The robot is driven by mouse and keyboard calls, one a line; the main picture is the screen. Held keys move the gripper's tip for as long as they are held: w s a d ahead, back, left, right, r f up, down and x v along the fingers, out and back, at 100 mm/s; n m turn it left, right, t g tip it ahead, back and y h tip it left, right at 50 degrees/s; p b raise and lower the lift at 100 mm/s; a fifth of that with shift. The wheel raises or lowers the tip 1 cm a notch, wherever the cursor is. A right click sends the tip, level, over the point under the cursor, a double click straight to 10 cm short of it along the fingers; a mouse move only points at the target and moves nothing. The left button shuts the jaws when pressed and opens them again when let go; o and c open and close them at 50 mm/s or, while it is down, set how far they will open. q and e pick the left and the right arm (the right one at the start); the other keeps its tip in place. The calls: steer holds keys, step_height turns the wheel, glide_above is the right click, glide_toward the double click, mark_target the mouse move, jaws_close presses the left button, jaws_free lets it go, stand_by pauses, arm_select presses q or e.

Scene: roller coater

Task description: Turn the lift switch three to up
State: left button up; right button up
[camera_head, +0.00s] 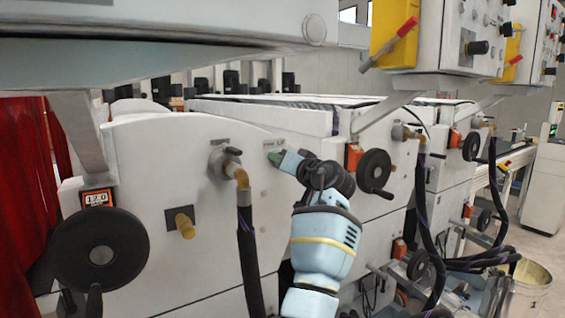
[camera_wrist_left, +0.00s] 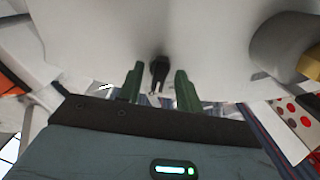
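My left gripper (camera_head: 275,158) is at the white front panel of the machine, near a small label, in the head view. The left wrist view shows its two green fingers (camera_wrist_left: 159,78) apart, pointing at the panel. A small black switch (camera_wrist_left: 158,70) on the white panel sits between the fingers, with a visible gap on each side. I cannot tell from these frames which way the switch is set. In the head view the switch is hidden by the gripper. My right gripper is not in view.
A pipe fitting with a black hose (camera_head: 247,235) is left of the gripper. A black handwheel (camera_head: 374,171) is close on its right, and a larger one (camera_head: 100,251) is at far left. A yellow control box (camera_head: 392,35) hangs above right.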

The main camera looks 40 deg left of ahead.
arm_select(q)
steer(key=b+v, duration=0.1)
steer(key=v, duration=0.6)
steer(key=shift+d, duration=0.35)
steer(key=shift+s, duration=0.1)
